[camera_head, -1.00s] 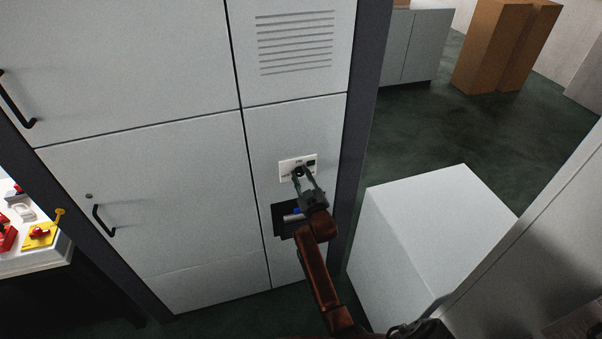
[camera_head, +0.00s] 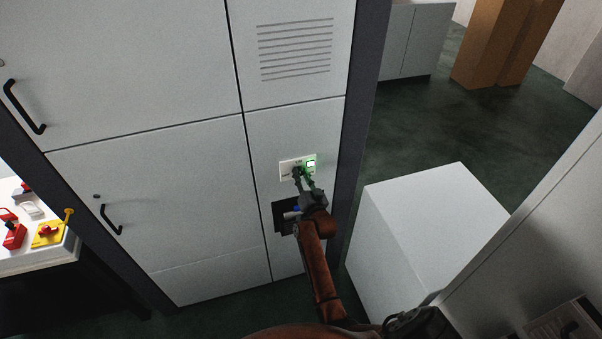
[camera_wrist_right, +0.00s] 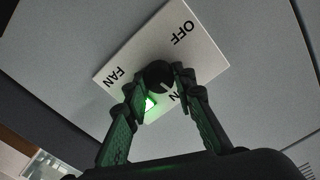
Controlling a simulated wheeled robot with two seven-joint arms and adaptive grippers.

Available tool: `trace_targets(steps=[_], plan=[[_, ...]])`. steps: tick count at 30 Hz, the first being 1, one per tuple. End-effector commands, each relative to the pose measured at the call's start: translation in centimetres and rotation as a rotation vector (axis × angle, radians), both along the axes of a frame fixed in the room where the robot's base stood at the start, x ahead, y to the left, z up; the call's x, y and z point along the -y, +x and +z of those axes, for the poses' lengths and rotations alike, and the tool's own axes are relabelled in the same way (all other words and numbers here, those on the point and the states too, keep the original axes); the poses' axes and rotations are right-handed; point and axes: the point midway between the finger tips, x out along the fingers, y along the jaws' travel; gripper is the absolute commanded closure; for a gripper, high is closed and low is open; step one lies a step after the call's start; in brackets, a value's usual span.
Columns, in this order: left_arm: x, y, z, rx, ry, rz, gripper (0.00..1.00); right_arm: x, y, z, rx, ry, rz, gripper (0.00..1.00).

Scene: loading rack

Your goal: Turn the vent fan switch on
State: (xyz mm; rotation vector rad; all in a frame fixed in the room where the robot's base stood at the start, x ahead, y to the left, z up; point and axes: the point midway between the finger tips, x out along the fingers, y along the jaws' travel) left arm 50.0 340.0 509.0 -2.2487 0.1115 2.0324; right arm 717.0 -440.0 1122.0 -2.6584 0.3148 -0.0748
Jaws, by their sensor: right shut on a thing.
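The vent fan switch is a white plate (camera_head: 286,169) on the grey cabinet front, with a dark round knob (camera_wrist_right: 158,76) in its middle. In the right wrist view the plate (camera_wrist_right: 181,55) reads FAN and OFF, and a partly covered word ends in N. A green lamp (camera_head: 311,164) on the plate is lit; it also glows in the wrist view (camera_wrist_right: 149,103), beside a finger. My right gripper (camera_head: 301,178) is at the plate, shut on the knob, with a finger on each side of it. My left gripper is not in view.
A white box (camera_head: 430,210) stands to the right of my right arm. A table (camera_head: 40,262) with red and yellow devices is at left. Open floor lies behind the box.

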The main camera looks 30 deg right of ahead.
Motion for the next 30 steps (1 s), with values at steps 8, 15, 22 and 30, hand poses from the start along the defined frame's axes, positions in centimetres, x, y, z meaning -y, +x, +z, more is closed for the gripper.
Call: trace_targets(steps=[8, 15, 22, 30], plan=[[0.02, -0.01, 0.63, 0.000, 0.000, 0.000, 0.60, 0.05, -0.02, -0.04, 0.024, 0.106, 0.000, 1.00], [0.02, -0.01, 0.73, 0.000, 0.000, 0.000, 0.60, 0.06, -0.02, -0.10, 0.031, 0.134, 0.000, 1.00], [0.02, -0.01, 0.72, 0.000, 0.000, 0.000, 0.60, 0.06, -0.02, -0.10, 0.032, 0.137, 0.000, 1.00], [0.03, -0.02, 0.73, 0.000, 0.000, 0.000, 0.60, 0.06, -0.02, -0.08, 0.031, 0.136, 0.000, 0.66]])
